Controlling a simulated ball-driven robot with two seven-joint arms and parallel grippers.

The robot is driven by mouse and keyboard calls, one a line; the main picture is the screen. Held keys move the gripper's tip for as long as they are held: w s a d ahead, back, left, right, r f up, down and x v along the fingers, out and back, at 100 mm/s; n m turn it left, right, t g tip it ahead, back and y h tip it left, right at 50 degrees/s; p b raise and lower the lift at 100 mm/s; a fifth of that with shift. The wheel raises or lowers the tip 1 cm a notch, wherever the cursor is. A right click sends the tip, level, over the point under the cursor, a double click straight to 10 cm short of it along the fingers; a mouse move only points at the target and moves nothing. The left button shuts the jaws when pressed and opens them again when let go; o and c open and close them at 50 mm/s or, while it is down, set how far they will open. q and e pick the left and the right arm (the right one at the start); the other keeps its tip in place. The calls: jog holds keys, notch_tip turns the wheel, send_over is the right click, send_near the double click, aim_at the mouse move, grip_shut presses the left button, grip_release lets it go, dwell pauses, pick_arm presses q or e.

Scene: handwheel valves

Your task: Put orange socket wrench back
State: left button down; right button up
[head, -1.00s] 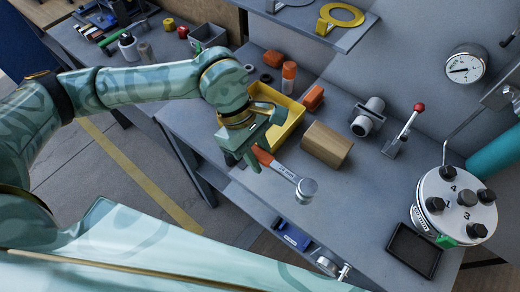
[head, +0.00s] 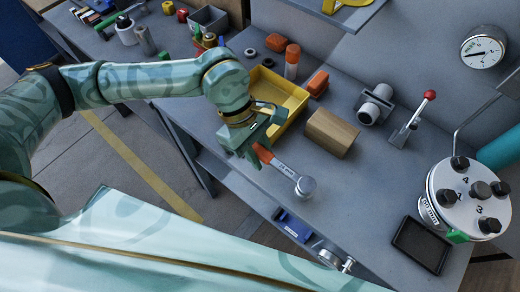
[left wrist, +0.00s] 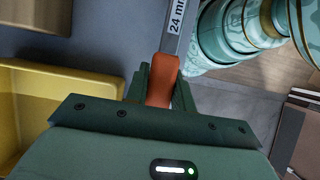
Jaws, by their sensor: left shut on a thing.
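The socket wrench has an orange handle (head: 263,153) and a steel shaft ending in a round socket head (head: 305,187). My left gripper (head: 250,152) is shut on the orange handle, and the shaft points to the lower right over the grey bench. In the left wrist view the orange handle (left wrist: 163,80) sits between the green fingers, and the shaft (left wrist: 174,25) is marked "24 mm". A yellow bin (head: 292,97) stands just behind the gripper. I cannot tell how far the wrench is above the bench. My right gripper does not show.
A wooden block (head: 332,132), a grey pipe fitting (head: 374,104) and a red-knobbed lever (head: 411,120) stand right of the bin. A round flange with bolts (head: 468,198) and a black tray (head: 420,245) are at the right. Bench space (head: 350,190) between is clear.

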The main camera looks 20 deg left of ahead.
aim_at(254, 146)
pick_arm(q)
jog(key=shift+f+b, duration=0.55)
jog(key=shift+f, duration=0.45)
jog(key=c, duration=0.6)
grip_release()
jog(key=shift+r, duration=0.1)
jog(key=shift+p+v, duration=1.7)
jog(key=shift+v, duration=1.25)
jog(key=p+v, duration=0.2)
jog(key=v, duration=1.4)
jog(key=shift+a+r, duration=0.1)
jog(key=shift+a, duration=0.05)
